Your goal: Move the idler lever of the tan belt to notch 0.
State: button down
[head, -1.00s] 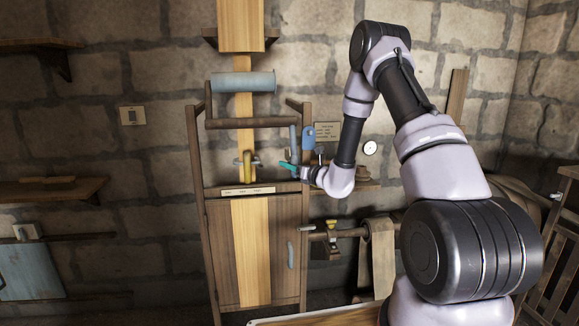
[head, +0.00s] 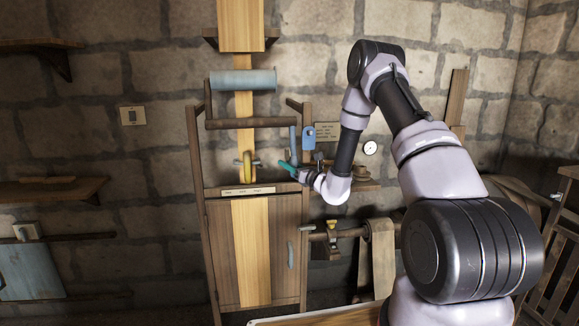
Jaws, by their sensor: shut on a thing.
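A blue-grey upright bar (head: 293,142) stands at the frame's right post and looks like the idler lever. My gripper (head: 287,167), with teal fingers, is at the lower end of this bar, right of the pulley. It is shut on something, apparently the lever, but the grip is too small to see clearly. A pale label strip (head: 247,190) lies below the pulley; its marks cannot be read, and I cannot tell which notch the lever is in.
A blue tag-like piece (head: 308,138) and a sign plate (head: 327,131) are just right of the bar. A blue-grey roller (head: 243,82) and a wooden crossbar (head: 243,123) span the frame above. A shelf (head: 365,186) is close behind my wrist.

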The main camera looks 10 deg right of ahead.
jog(key=w, duration=0.2)
jog(key=w+n+t+y, duration=0.1)
jog(key=shift+w+n+t, duration=0.3)
jog(key=shift+w, duration=0.05)
jog(key=shift+w+r+n+y, duration=0.1)
jog(key=shift+w+n+y, duration=0.2)
jog(key=shift+y, duration=0.2)
jog(key=shift+d, duration=0.1)
jog(key=c, duration=0.5)
grip_release()
